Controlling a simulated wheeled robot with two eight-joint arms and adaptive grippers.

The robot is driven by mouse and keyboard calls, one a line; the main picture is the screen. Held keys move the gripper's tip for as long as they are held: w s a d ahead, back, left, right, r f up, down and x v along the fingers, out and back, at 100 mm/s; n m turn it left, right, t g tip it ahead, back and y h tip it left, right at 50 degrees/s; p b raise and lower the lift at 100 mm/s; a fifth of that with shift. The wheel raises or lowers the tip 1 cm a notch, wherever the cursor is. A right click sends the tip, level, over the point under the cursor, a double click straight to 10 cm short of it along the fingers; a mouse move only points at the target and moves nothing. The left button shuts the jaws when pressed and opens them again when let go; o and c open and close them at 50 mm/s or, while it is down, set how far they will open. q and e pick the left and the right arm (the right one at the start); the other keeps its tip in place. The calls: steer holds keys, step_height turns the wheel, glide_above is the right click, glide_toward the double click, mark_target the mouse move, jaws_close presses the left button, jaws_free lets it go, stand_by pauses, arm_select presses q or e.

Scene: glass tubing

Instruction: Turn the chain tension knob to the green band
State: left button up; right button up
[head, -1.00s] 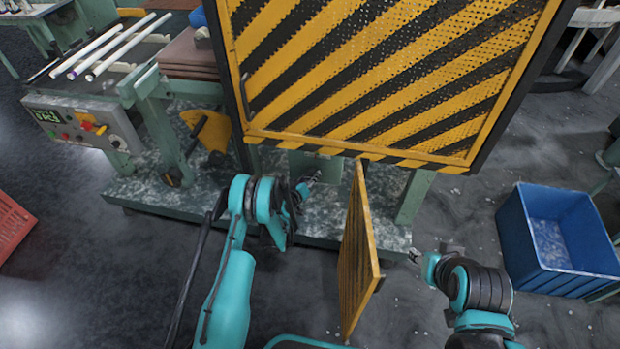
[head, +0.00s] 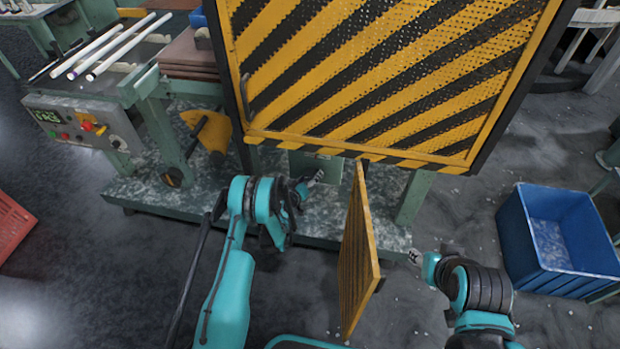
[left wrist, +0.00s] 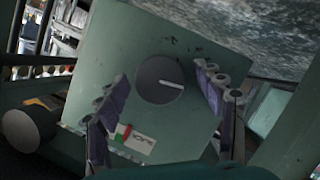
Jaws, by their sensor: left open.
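The knob (left wrist: 160,80) is a dark grey disc with a white pointer line, on a green panel (left wrist: 187,38) in the left wrist view. The pointer line runs from its middle toward the right. A small label (left wrist: 136,138) with green, red and white areas sits below the knob. My left gripper (left wrist: 161,77) is open, with one finger on each side of the knob and visible gaps between. In the head view my left gripper (head: 314,180) is at the green panel (head: 325,168), and the knob cannot be made out. My right gripper (head: 414,257) is small and apart, its jaws unclear.
A large yellow-black striped guard (head: 380,75) stands above the panel. A narrow yellow door (head: 357,255) juts out right of my left arm. A control box (head: 80,125) is at the left, a blue bin (head: 560,240) at the right and a red crate (head: 12,228) at the left edge.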

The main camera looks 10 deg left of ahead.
mark_target(314, 156)
arm_select(q)
step_height(314, 156, up, 10)
stand_by(0.5)
